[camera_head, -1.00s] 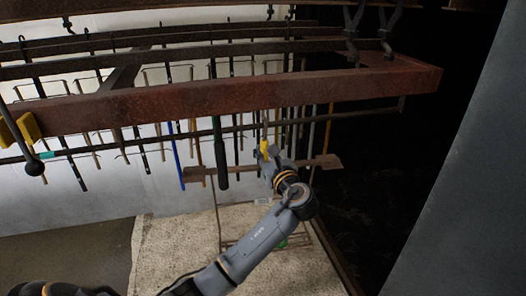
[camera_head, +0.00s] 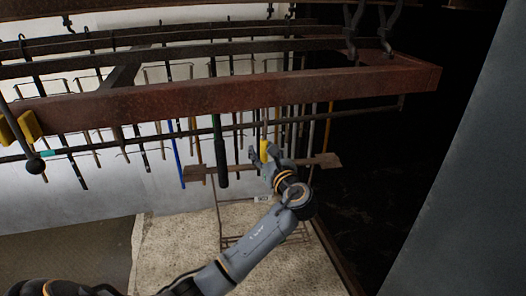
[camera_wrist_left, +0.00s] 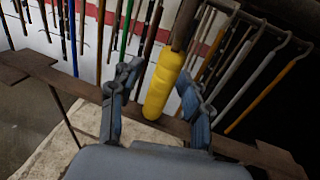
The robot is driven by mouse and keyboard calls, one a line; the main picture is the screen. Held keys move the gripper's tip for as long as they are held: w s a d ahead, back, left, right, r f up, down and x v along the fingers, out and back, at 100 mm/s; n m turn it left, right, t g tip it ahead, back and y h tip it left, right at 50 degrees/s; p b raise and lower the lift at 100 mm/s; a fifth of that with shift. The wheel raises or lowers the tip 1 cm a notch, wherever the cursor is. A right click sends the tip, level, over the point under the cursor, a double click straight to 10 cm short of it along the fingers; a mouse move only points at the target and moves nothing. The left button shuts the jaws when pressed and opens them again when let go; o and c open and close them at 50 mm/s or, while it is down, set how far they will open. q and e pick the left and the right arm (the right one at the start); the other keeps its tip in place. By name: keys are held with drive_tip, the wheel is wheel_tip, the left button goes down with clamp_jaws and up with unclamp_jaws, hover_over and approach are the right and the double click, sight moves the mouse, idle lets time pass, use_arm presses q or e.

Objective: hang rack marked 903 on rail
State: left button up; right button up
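A small pale label (camera_head: 262,198), too small to read, shows just below my left gripper in the head view. A rusty flat bar (camera_head: 322,161) with a thin wire frame (camera_head: 219,225) below it is behind the gripper; I cannot tell whether the label belongs to it. A dark rail (camera_head: 110,146) runs along under the red-brown beam. My left gripper (camera_head: 264,152) is open at a yellow grip (camera_head: 264,150). In the left wrist view the yellow grip (camera_wrist_left: 162,88) stands between the spread fingers, with gaps on both sides. My right gripper is not in view.
The heavy red-brown beam (camera_head: 230,95) crosses above the gripper. Several rods and handles hang close by, including a green handle (camera_head: 219,160) and a blue rod (camera_head: 176,158). A pale slab (camera_head: 180,245) lies below. A large grey panel (camera_head: 465,190) stands at the right.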

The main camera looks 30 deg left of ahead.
use_arm(q)
drive_tip(key=shift+f, duration=0.2)
drive_tip(key=shift+s+d, duration=0.2)
drive_tip(key=shift+d, duration=0.2)
drive_tip(key=v, duration=1.1)
wheel_tip(320, 180, down, 27)
drive_tip(key=w+d+h+b, duration=0.2)
drive_tip(key=h+b, duration=0.2)
drive_tip(key=h, duration=0.2)
drive_tip(key=s+d+f+n+g+h+b, duration=0.15)
drive_tip(key=s+f, duration=0.35)
drive_tip(key=f, duration=0.7)
drive_tip(key=s+f+n+g+h+b, duration=0.2)
drive_tip(key=s+f+n+h, duration=0.15)
drive_tip(key=f, duration=0.85)
drive_tip(key=s+d+f+n+g+h+b, duration=0.25)
drive_tip(key=s+f+n, duration=0.45)
drive_tip(key=s+f, duration=1.15)
drive_tip(key=s+f+n+g+b, duration=0.1)
drive_tip(key=s+f+n, duration=0.4)
drive_tip(key=s, duration=0.6)
drive_tip(key=s+f+n+g+h+b, duration=0.1)
drive_tip(key=s+f+n, duration=0.4)
drive_tip(key=s, duration=0.6)
drive_tip(key=shift+s+a+f+g+b, duration=0.3)
drive_tip(key=shift+g+b, duration=0.2)
drive_tip(key=shift+b, duration=0.4)
